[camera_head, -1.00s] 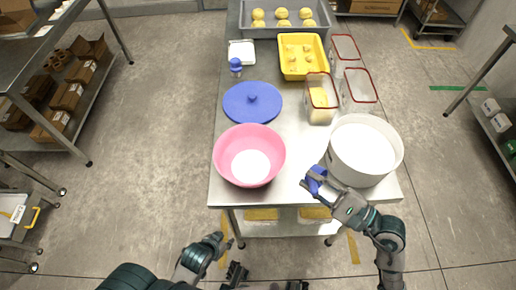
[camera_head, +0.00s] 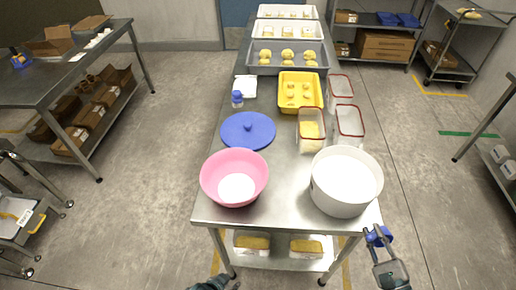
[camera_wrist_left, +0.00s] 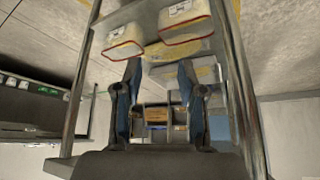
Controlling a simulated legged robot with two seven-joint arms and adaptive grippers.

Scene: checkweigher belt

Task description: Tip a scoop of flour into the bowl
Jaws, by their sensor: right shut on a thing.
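The pink bowl (camera_head: 212,182) stands at the table's front left, with a white patch in its bottom. A round white tub (camera_head: 340,200) with white contents, apparently flour, stands at the front right. My right gripper (camera_head: 378,243) is shut on a blue scoop (camera_head: 384,231), beside the table's front right corner and below the tub in the picture. Whether the scoop holds flour cannot be told. My left gripper barely shows at the bottom edge of the head view; in the left wrist view its fingers (camera_wrist_left: 160,85) are apart and empty.
A blue lid (camera_head: 247,131), a blue-capped bottle (camera_head: 237,99), a yellow tray (camera_head: 286,104) and clear red-rimmed containers (camera_head: 311,140) stand behind. Trays of dough lie farther back. The table front between bowl and tub is clear. The lower shelf (camera_head: 279,262) holds packs.

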